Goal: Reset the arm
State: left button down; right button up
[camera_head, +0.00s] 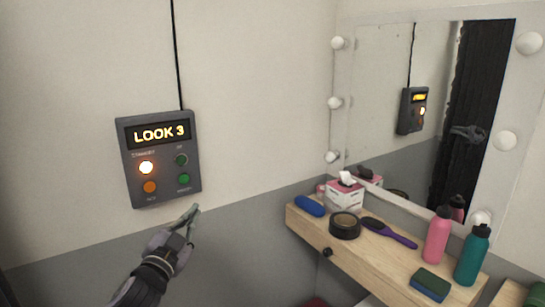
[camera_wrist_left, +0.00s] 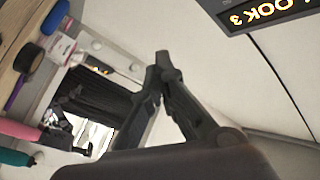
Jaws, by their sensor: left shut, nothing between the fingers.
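My left gripper (camera_head: 191,215) is shut and empty, just below the lower right corner of a dark wall box (camera_head: 163,197). A gap of bare wall shows between them in the head view. The box has a lit display reading "LOOK 3", a glowing white button at upper left, an orange one below it and two green ones at right. In the left wrist view the gripper (camera_wrist_left: 160,62) has its fingertips together, and the corner of the box (camera_wrist_left: 262,18) shows at the top right. My right gripper is not in view.
A wooden shelf (camera_head: 375,267) at right holds a blue case (camera_head: 309,206), a tissue box (camera_head: 345,193), black tape (camera_head: 345,226), a purple brush (camera_head: 390,233), a sponge (camera_head: 431,284), a pink bottle (camera_head: 438,236) and a teal bottle (camera_head: 472,256). A bulb-framed mirror (camera_head: 385,60) hangs above.

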pick_arm(q)
jog(key=a+f+n+g+y, duration=0.1)
jog(key=a+f+g, duration=0.1)
jog(key=f, duration=1.1)
jog(key=a+f+n+g+y, duration=0.2)
jog(key=f+g, duration=0.1)
jog(key=f, duration=1.1)
jog(key=s+a+f+n+g, duration=0.1)
jog(key=s+f+g, duration=0.1)
jog(key=s+f, duration=0.65)
jog(key=s+a+f+n+g, duration=0.15)
jog(key=s+f, duration=0.25)
jog(key=f, duration=1)
jog(key=s+f+g+y+b, duration=0.1)
jog(key=s+f+g, duration=0.4)
jog(key=s+f, duration=1.3)
jog(key=s+d+f+n+g, duration=0.1)
jog(key=s+f, duration=0.3)
jog(key=s, duration=1)
jog(key=s+d+f+g, duration=0.1)
jog(key=s+f+g, duration=0.2)
jog(key=s, duration=1.1)
jog(key=shift+s+d+f+n+g, duration=0.25)
jog(key=shift+f+n+g, duration=0.1)
jog(key=shift+f, duration=0.05)
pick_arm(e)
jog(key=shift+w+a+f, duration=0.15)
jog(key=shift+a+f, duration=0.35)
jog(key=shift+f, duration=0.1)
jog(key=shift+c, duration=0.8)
